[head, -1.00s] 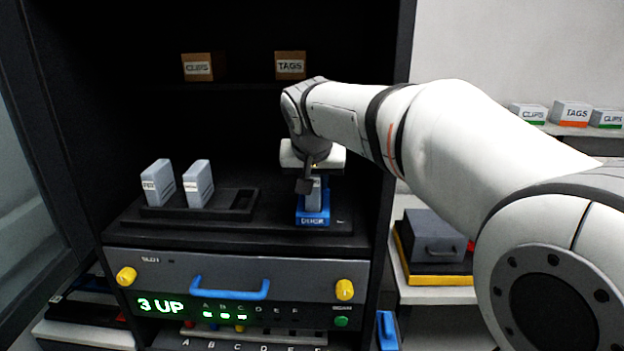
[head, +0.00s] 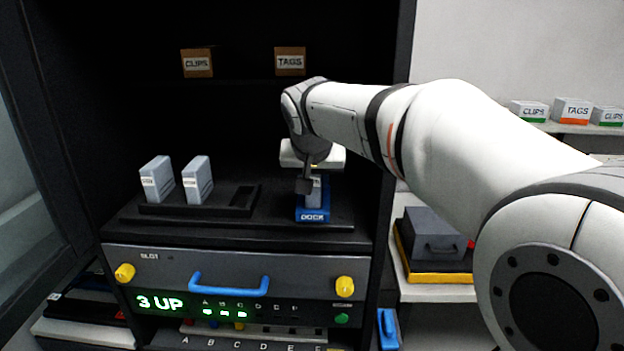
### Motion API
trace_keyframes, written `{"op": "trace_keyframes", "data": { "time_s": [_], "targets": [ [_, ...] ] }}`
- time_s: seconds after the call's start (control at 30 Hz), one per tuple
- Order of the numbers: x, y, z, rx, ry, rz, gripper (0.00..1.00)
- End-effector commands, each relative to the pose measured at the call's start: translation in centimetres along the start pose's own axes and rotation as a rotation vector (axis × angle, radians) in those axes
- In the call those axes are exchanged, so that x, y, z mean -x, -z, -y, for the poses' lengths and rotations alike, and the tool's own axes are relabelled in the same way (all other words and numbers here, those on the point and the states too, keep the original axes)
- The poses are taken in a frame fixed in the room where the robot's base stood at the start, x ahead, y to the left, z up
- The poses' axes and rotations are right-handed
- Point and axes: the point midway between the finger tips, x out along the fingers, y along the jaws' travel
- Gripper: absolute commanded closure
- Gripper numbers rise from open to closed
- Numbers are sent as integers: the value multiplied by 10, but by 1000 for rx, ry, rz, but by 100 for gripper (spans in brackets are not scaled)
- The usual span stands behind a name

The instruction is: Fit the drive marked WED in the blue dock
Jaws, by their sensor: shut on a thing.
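The blue dock (head: 313,214), labelled DOCK, sits at the right end of the black shelf top. A grey drive (head: 315,191) stands upright at the dock, and my gripper (head: 306,184) is shut on it from above. Its lower end appears to be in or right at the dock; how deep I cannot tell. Its label is hidden. Two more grey drives, one at the left (head: 157,179) and one beside it (head: 197,180), stand in a black rack (head: 225,206). Their labels are too small to read surely.
The rack's right slot is empty. Below is a grey unit with a blue handle (head: 228,286), yellow knobs and a green "3 UP" display (head: 160,303). CLIPS (head: 197,63) and TAGS (head: 290,62) boxes stand on the shelf above. The dark cabinet wall rises close to my arm's right.

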Motion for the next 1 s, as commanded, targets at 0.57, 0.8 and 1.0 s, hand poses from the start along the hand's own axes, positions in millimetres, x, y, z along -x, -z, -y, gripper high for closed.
{"op": "trace_keyframes", "data": {
  "time_s": [0.57, 0.8, 1.0],
  "targets": [
    [-5, -3, 0, 0, 0, -1, 100],
    [-5, -3, 0, 0, 0, -1, 63],
    [-5, -3, 0, -1, 0, -1, 47]
  ]
}}
